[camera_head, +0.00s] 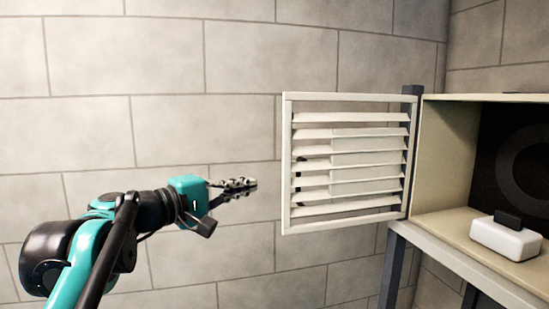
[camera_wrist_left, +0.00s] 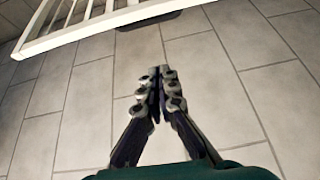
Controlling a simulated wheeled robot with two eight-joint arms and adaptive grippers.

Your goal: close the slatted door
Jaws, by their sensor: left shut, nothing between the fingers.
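The slatted door (camera_head: 348,223) is a cream frame with horizontal slats, standing swung open to the left of the box, attached at its right edge beside a grey post. Its frame also shows at the top left of the left wrist view (camera_wrist_left: 95,32). The box (camera_head: 455,215) is open at the front, with a dark round shape inside. My left gripper (camera_head: 250,185) is shut and empty, a little left of the door's free left edge, apart from it in the picture. The gripper's fingertips also show together in the left wrist view (camera_wrist_left: 160,75). My right gripper is not in view.
A white block with a black top (camera_head: 505,238) sits on the box floor near its front. A grey stand (camera_head: 465,272) carries the box. A grey block wall (camera_head: 150,60) lies behind the door and my arm. The space left of the door is clear except for my arm.

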